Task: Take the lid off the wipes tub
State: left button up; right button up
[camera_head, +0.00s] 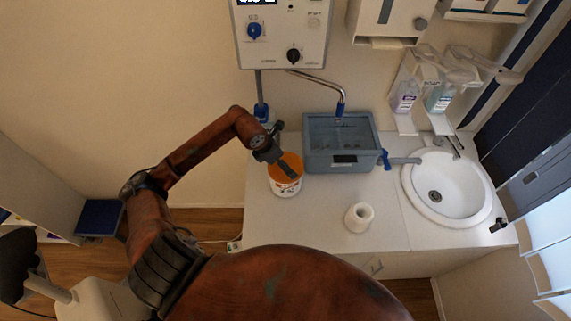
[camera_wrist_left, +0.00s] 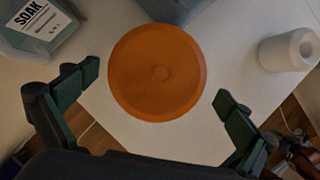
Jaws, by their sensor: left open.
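The wipes tub (camera_head: 287,187) is white with dark and red print and stands upright on the white counter. Its round orange lid (camera_head: 292,161) is on top; in the left wrist view the lid (camera_wrist_left: 157,72) fills the middle, with a small raised disc at its centre. My left gripper (camera_head: 280,160) is over the lid in the head view. My right gripper is not in view.
A grey-blue basin (camera_head: 312,162) stands just right of the tub. A white paper roll (camera_head: 358,217) is at the front, and a sink (camera_head: 450,190) is to the right. A wall unit (camera_head: 283,50) hangs above. The counter between tub and roll is clear.

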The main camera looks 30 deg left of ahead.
pick_arm(q)
jog(key=shift+w+f, duration=0.25)
jog(key=shift+f, duration=0.35)
jog(key=shift+d, duration=0.1)
jog(key=shift+c, duration=0.4)
